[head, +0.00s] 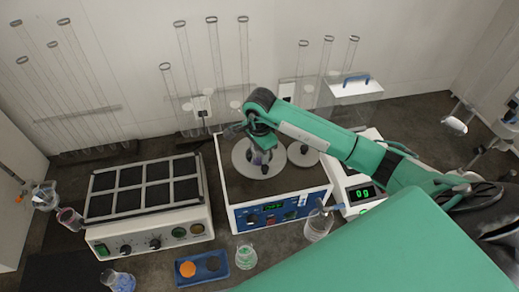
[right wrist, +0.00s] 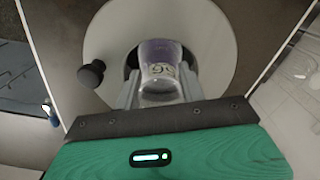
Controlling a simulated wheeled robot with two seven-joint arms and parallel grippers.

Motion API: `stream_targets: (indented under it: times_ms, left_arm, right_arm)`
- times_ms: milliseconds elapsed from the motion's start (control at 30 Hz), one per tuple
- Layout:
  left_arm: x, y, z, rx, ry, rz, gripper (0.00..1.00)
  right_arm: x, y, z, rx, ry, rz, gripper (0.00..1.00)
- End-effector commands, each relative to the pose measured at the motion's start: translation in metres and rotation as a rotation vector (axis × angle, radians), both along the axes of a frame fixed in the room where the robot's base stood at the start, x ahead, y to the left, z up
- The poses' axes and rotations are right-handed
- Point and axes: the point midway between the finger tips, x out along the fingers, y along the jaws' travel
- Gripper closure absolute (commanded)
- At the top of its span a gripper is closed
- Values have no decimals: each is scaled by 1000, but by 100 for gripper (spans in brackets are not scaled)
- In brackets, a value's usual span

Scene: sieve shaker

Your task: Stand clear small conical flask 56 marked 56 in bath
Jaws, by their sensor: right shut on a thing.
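The small conical flask 56 (right wrist: 160,58) is clear with purple contents, and its mark reads upside down in the right wrist view. My right gripper (right wrist: 159,88) is shut on it. The flask is over or in the round opening of a pale ring on the bath (head: 232,190); how deep it sits I cannot tell. In the head view my right gripper (head: 262,140) points down over the bath's left ring, with the flask (head: 259,158) below it. The bath has a blue front panel with a lit display. My left gripper is out of view.
A second ring (head: 303,153) lies on the bath to the right. A block heater (head: 147,226) stands left, a balance (head: 352,187) right. A bottle (head: 318,224), a small flask (head: 246,256) and a blue tray (head: 203,268) stand in front. Tall glass tubes stand behind.

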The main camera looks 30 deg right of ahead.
Motion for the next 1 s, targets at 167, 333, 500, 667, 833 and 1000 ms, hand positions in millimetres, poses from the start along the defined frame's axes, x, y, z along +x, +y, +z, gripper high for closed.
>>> stream_targets:
  times_ms: [167,333,500,667,833,1000]
  left_arm:
    - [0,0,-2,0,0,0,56]
    - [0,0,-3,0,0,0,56]
    - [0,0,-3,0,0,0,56]
    - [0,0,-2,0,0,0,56]
    - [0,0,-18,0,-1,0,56]
    - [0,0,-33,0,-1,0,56]
  right_arm:
    - [0,0,-1,0,-1,0,100]
    - [0,0,-1,0,0,0,50]
    - [0,0,-1,1,0,0,50]
    - [1,0,2,0,-2,0,50]
    - [1,0,23,0,-7,2,50]
    - [1,0,56,0,-6,0,50]
